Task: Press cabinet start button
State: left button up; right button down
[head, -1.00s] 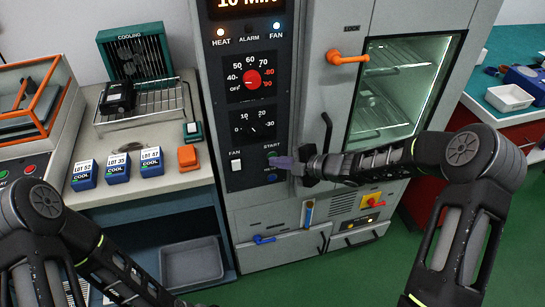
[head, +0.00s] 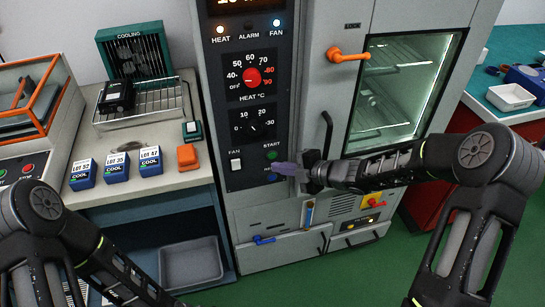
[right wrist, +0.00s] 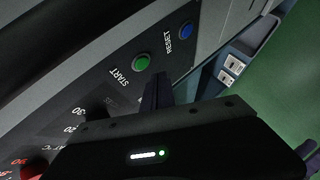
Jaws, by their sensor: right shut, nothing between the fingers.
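The cabinet (head: 300,60) has a dark control panel with a green START button (head: 272,156) and a blue RESET button (head: 272,178) below it. My right gripper (head: 277,169) is shut and empty, its fingertips in front of the panel between the two buttons. In the right wrist view the START button (right wrist: 141,62) and RESET button (right wrist: 186,30) are both uncovered. The shut fingers (right wrist: 157,90) point toward the panel beside START; contact cannot be told. The HEAT and FAN lamps are lit. My left arm shows at lower left, but its gripper is out of view.
A black door handle (head: 327,135) and orange latch (head: 347,54) are right of the panel. A white FAN switch (head: 236,165) is left of START. The left bench (head: 150,197) holds a wire rack (head: 150,117), labelled blue boxes (head: 117,167) and an orange block (head: 187,156).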

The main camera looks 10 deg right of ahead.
jog(key=s+b, duration=0.1)
jog(key=s, duration=0.3)
jog(key=shift+d, duration=0.15)
dwell(0.8)
jog(key=s+f+m+g+h, duration=0.2)
jog(key=s+f+m+h, duration=0.3)
jog(key=f+m, duration=1)
jog(key=s+a+f+m+g, duration=0.2)
jog(key=s+a+m, duration=0.1)
jog(key=s, duration=0.5)
jog(key=s+a+f+m+g+p, duration=0.1)
jog(key=s+a+f+m+g, duration=0.1)
jog(key=s, duration=0.6)
jog(key=s+a+f+m+g, duration=0.2)
jog(key=s+a+f+m, duration=0.2)
jog(key=s, duration=0.4)
jog(key=shift+f+m+g+p, duration=0.15)
jog(key=shift+m+g+p, duration=0.15)
jog(key=shift+m+g, duration=0.1)
